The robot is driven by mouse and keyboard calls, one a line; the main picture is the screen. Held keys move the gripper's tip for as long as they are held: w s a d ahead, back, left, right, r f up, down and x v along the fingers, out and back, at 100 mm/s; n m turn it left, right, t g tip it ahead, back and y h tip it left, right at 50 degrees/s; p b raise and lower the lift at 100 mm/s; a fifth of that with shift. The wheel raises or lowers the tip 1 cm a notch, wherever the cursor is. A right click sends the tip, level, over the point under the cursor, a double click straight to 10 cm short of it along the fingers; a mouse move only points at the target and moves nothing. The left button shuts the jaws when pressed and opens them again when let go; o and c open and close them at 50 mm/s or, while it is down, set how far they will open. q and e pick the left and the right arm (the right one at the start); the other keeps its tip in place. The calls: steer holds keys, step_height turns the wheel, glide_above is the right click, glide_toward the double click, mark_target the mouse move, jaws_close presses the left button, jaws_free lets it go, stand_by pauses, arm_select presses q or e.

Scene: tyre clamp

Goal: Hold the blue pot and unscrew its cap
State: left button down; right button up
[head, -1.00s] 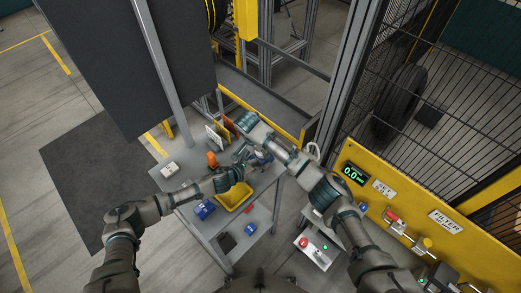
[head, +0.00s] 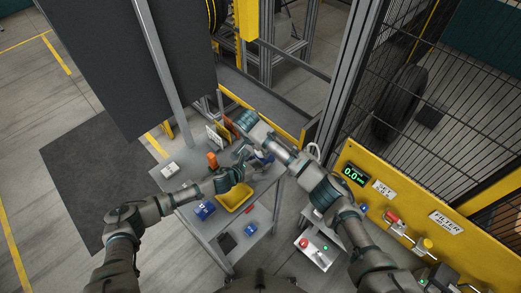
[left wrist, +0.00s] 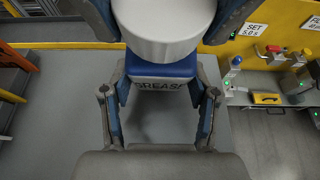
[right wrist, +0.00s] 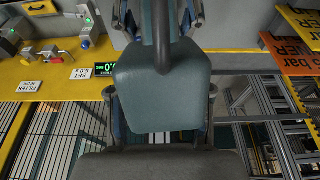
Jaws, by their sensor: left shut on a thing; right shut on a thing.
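The blue pot (left wrist: 160,72) with the word GREASE on its side shows in the left wrist view. Its broad light-grey cap (left wrist: 165,35) is above it. My left gripper (left wrist: 163,18) has a finger on each side of the pot and cap and is shut on the pot. In the head view my left gripper (head: 243,172) and my right gripper (head: 245,152) meet above the table. My right gripper (right wrist: 158,14) is shut, fingers close together. The cap between them is not clearly seen; a teal block and dark rod fill that view.
A yellow panel (head: 440,215) with a display and valves stands at the right. The grippers are close together.

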arm_select(q)
steer(key=shift+f, duration=0.15)
arm_select(e)
steer(key=shift+s+a+r, duration=0.1)
steer(key=shift+r, duration=0.4)
steer(key=shift+v, duration=1.95)
arm_select(q)
steer(key=shift+c, duration=1.1)
jaws_free()
